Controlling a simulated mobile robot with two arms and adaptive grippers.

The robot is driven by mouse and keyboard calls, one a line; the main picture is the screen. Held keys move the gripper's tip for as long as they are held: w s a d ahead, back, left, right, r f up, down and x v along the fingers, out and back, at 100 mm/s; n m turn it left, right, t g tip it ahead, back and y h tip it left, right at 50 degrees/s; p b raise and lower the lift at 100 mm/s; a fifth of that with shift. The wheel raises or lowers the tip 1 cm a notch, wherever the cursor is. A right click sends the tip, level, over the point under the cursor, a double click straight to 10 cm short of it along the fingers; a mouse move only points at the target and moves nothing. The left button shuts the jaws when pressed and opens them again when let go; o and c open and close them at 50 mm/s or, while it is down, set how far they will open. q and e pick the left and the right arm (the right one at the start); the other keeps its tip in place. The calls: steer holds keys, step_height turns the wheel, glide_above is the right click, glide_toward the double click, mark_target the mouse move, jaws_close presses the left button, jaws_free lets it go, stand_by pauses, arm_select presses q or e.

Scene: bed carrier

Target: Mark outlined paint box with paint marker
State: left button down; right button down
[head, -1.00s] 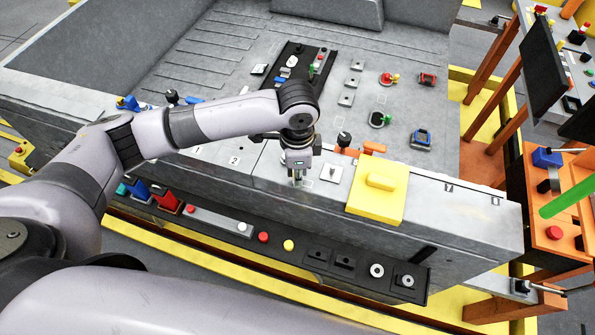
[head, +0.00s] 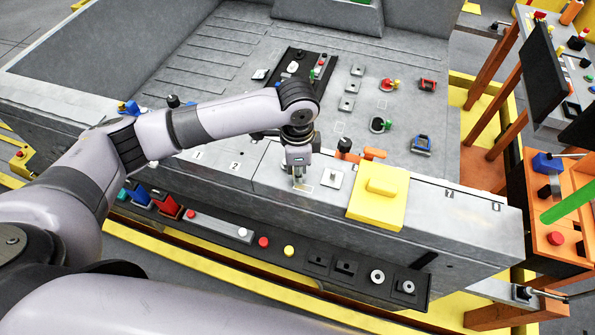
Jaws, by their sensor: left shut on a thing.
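My left gripper (head: 299,180) points down over the grey ledge at the front of the bed, just left of a white square plate. It is shut on a thin pale thing that I take for the paint marker; fingers hide most of it. A small pale outlined box (head: 304,188) lies on the ledge right at the fingertips. I cannot tell whether the tip touches it or whether paint is on it. My right gripper is out of view.
Orange handles (head: 372,153) stand behind. A black rail (head: 330,266) with buttons runs along the front. An orange cart (head: 560,215) is at far right.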

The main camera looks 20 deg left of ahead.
arm_select(q)
steer(key=shift+s, duration=0.1)
steer(key=shift+s+d, duration=0.2)
steer(key=shift+s, duration=0.3)
steer(key=shift+s+d, duration=0.15)
steer(key=shift+s, duration=0.3)
steer(key=shift+w, duration=0.1)
steer(key=shift+w+a, duration=0.2)
steer(key=shift+w, duration=0.3)
steer(key=shift+w+a, duration=0.15)
steer(key=shift+w, duration=0.3)
steer(key=shift+s, duration=0.15)
steer(key=shift+s+d, duration=0.35)
steer(key=shift+s, duration=0.55)
steer(key=shift+w, duration=0.2)
steer(key=shift+w+a, duration=0.35)
steer(key=shift+w, duration=0.55)
